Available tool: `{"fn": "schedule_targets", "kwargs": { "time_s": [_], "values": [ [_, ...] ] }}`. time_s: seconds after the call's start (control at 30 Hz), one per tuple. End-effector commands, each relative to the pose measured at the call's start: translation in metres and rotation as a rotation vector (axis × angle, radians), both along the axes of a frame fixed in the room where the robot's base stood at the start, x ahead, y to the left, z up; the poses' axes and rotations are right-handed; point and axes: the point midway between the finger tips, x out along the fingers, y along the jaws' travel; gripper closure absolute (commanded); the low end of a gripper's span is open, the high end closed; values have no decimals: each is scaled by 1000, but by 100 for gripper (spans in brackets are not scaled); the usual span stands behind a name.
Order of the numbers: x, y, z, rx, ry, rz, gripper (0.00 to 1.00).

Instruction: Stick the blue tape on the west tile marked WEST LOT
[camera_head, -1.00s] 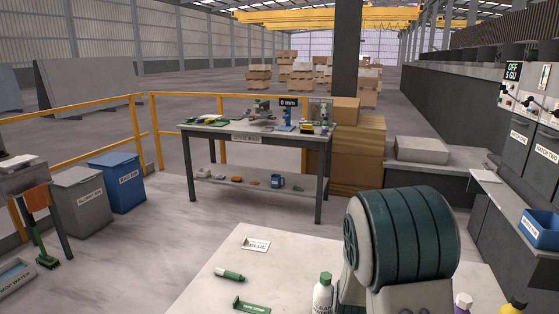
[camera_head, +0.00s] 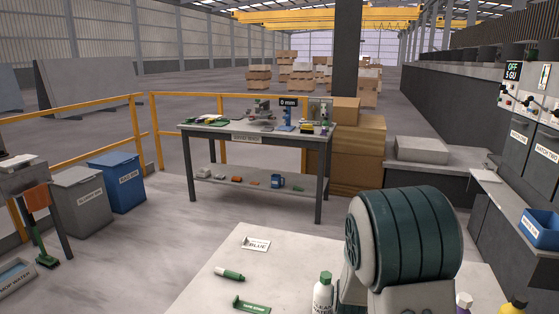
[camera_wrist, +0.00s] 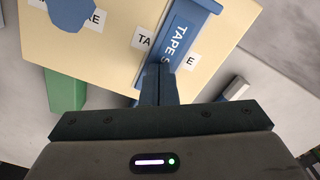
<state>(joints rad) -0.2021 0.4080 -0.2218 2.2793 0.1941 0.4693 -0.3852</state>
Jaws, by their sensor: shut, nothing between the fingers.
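In the wrist view my gripper (camera_wrist: 160,72) is shut and empty. Its fingertips are at the lower end of a blue piece (camera_wrist: 181,32) lettered "TAPE S…", on a cream board (camera_wrist: 115,55); I cannot tell whether they touch it. Another blue piece (camera_wrist: 70,12) partly covers a label at the board's upper left. I cannot tell which blue piece, if any, is the tape. No tile marked WEST LOT can be made out. The head view shows only the back of my arm, not the gripper.
A green block (camera_wrist: 65,90) lies left of the fingers in the wrist view. On the pale slab (camera_head: 215,293) are a "BLUE" card (camera_head: 256,243), a green-and-white marker (camera_head: 230,275), a green holder (camera_head: 251,306) and a green-capped bottle (camera_head: 322,295). A workbench (camera_head: 250,133) stands behind.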

Motion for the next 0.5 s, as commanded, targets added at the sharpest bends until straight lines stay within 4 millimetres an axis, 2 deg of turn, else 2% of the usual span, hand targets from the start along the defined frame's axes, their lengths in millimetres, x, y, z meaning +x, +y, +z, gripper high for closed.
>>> {"fn": "schedule_targets", "kwargs": {
  "time_s": [0.5],
  "values": [
    [-2, 0, 1, 0, 6, 0, 100]
  ]
}}
